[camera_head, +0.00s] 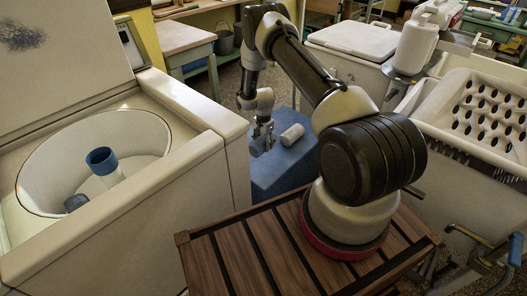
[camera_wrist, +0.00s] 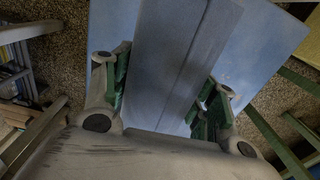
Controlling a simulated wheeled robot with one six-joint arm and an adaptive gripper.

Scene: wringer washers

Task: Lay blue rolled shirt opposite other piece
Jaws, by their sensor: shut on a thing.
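My gripper (camera_head: 263,133) is shut on the blue rolled shirt (camera_wrist: 172,65), which runs between the two fingers in the wrist view. In the head view the gripper points down over a blue block-like stand (camera_head: 275,178); I cannot tell whether the shirt touches it. A dark blue-grey piece (camera_head: 76,202) lies in the round washer tub (camera_head: 125,128) at left, low beside the agitator (camera_head: 105,165) with its blue top. The tub floor behind the agitator is partly hidden.
A pale roll (camera_head: 292,134) lies on the blue stand, right of my gripper. The washer's raised rim (camera_head: 190,105) stands between stand and tub. A wooden-topped table (camera_head: 185,37) is behind. A white perforated washboard-like panel (camera_head: 485,110) and tubs are at right.

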